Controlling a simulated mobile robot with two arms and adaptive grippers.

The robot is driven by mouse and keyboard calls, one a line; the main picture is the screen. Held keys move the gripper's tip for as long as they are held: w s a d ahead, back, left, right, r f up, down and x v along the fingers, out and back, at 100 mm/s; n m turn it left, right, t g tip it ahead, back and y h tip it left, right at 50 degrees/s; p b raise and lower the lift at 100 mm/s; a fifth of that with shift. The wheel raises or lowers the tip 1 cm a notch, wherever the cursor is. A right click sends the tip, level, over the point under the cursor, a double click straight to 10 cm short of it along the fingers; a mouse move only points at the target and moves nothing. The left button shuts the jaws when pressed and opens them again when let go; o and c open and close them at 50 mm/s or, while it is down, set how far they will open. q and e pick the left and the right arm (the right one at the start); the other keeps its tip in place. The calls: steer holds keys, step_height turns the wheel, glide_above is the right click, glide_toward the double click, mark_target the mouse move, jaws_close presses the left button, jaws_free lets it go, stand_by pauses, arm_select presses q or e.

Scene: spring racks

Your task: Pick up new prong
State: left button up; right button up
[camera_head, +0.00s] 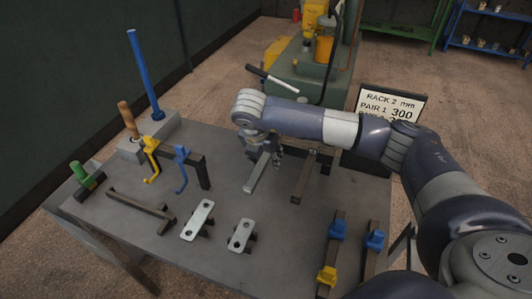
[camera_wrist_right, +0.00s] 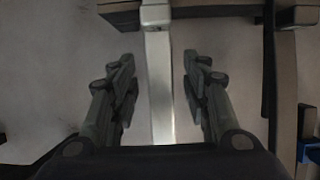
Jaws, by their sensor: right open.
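A light grey metal bar (camera_head: 256,175), which looks like the new prong, lies on the grey table under my right gripper (camera_head: 266,156). In the right wrist view the bar (camera_wrist_right: 160,85) runs lengthwise between the two dark fingers of my right gripper (camera_wrist_right: 158,62). The fingers are apart, one on each side of the bar, with a gap to it on both sides. The gripper's height above the bar is hard to tell. The far end of the bar is partly hidden by the gripper in the head view. My left gripper is not seen.
A dark rail (camera_head: 306,176) lies right of the bar. Two pale plates (camera_head: 197,220) (camera_head: 241,235) lie in front. Yellow and blue hooks (camera_head: 152,158) (camera_head: 182,168) hang on a rack at left. Blue and yellow clamped rails (camera_head: 336,230) stand at front right. A sign (camera_head: 390,106) stands behind.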

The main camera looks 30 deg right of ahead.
steer(key=shift+x, duration=1)
steer(key=shift+d+f, duration=0.1)
steer(key=shift+f, duration=0.1)
jaws_close()
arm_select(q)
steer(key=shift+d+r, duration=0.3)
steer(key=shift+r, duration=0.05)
arm_select(e)
steer(key=shift+r, duration=0.15)
steer(key=shift+w, duration=0.1)
